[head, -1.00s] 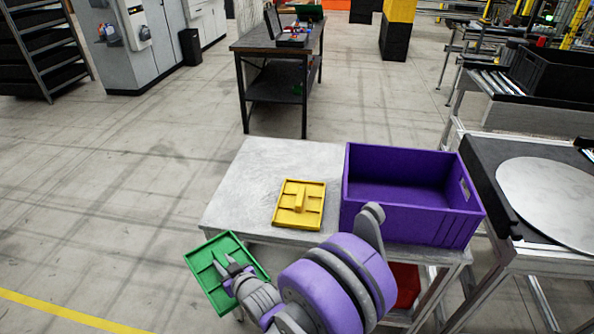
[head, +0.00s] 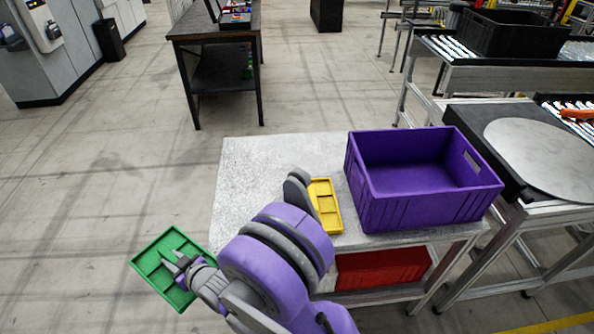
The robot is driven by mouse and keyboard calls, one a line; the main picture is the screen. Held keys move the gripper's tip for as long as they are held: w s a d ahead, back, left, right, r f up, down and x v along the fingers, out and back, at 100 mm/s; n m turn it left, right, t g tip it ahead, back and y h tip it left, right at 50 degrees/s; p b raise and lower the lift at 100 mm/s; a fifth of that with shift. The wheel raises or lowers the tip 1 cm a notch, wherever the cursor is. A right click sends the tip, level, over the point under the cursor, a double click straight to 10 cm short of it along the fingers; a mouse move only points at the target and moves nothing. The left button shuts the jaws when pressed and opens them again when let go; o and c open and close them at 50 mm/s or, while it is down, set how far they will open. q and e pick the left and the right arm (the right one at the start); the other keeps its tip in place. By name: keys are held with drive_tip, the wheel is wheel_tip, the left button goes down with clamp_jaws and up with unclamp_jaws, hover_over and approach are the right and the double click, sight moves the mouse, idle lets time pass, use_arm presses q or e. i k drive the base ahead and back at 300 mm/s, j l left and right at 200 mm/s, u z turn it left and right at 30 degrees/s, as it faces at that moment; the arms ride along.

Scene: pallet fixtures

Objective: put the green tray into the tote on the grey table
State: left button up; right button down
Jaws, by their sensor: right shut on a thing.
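The green tray (head: 158,253) is in my right gripper (head: 176,266), whose fingers are shut on it near its middle. The tray is held in the air to the left of the grey table (head: 250,170), over the floor. The purple tote (head: 415,214) stands on the right part of the grey table, open at the top, and its visible inside is empty. My right arm crosses in front of the table's left and front part. My left gripper is not in view.
A yellow tray (head: 325,200) lies on the table left of the tote, partly hidden by my arm. A red bin (head: 382,270) sits under the tabletop. A stand with a round metal plate (head: 540,157) is at the right. The table's back left is clear.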

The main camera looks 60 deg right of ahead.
sight(381, 193)
drive_tip(key=i+j, duration=0.15)
drive_tip(key=i, duration=0.25)
drive_tip(key=i+j, duration=0.15)
drive_tip(key=i, duration=0.25)
drive_tip(key=i+j, duration=0.15)
drive_tip(key=i, duration=0.25)
drive_tip(key=i+j+z, duration=0.1)
drive_tip(key=i, duration=0.3)
drive_tip(key=i+j, duration=0.25)
drive_tip(key=i+j+z, duration=0.15)
drive_tip(key=i, duration=0.3)
drive_tip(key=z, duration=1.5)
drive_tip(key=l+z, duration=0.25)
drive_tip(key=i+l+z, duration=0.1)
drive_tip(key=l+z, duration=0.2)
drive_tip(key=l, duration=0.25)
drive_tip(key=i+l, duration=0.15)
drive_tip(key=l, duration=0.15)
